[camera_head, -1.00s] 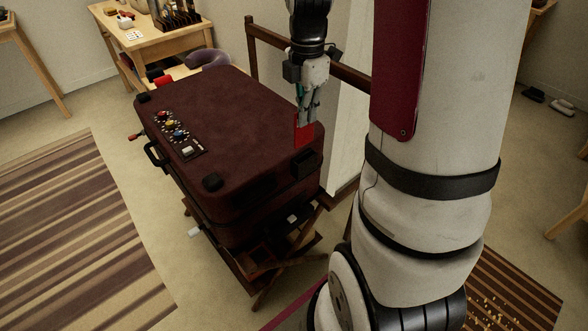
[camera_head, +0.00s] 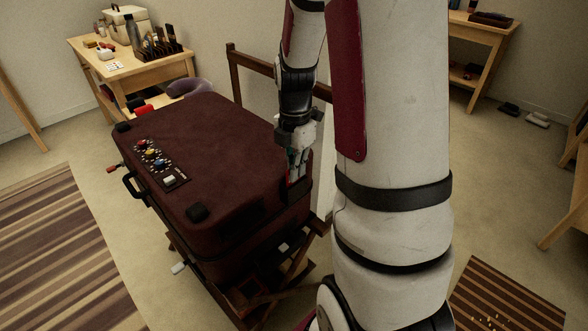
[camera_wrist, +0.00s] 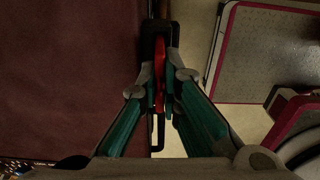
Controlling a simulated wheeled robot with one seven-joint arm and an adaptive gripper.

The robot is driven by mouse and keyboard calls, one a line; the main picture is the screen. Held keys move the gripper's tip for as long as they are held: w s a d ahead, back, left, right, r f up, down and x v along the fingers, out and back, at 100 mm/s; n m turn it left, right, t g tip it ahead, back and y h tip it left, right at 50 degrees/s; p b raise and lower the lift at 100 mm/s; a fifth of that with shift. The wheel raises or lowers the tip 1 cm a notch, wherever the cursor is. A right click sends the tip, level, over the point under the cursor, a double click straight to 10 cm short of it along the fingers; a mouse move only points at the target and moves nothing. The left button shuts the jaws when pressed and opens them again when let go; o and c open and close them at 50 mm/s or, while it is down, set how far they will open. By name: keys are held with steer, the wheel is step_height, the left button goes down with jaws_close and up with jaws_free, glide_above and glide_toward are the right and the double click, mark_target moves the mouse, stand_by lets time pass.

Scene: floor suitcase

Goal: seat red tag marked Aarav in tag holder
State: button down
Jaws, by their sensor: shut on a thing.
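My gripper (camera_head: 293,178) points down at the near right corner of the dark red suitcase (camera_head: 215,150). It is shut on the red tag (camera_wrist: 159,75), which shows edge-on between the fingertips in the wrist view. The black tag holder (camera_head: 297,191) sits at that corner; its dark frame (camera_wrist: 159,29) also shows in the wrist view, around the tag as seen from above.
The suitcase lies on a wooden folding rack (camera_head: 318,226). A wooden table (camera_head: 140,66) with boxes and tools stands behind. A striped rug (camera_head: 45,250) lies left. The suitcase's middle top is clear.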

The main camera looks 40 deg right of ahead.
steer(key=c, duration=1.8)
jaws_free()
steer(key=shift+f, duration=0.1)
step_height(320, 180, up, 12)
steer(key=p, duration=0.3)
steer(key=s+a+r+m, duration=0.3)
steer(key=a+r+m, duration=0.15)
steer(key=a, duration=0.25)
steer(key=s+a+r+m, duration=0.1)
steer(key=s+a+m, duration=0.3)
steer(key=s, duration=0.2)
steer(key=s+a+r+m+t, duration=0.1)
steer(key=s+a+m, duration=0.3)
steer(key=s, duration=0.3)
steer(key=s+a+r+m, duration=0.1)
steer(key=s+a+m, duration=0.3)
steer(key=s+m, duration=0.2)
steer(key=shift+s+a+r, duration=0.2)
steer(key=shift+a+r, duration=0.1)
steer(key=shift+a, duration=0.1)
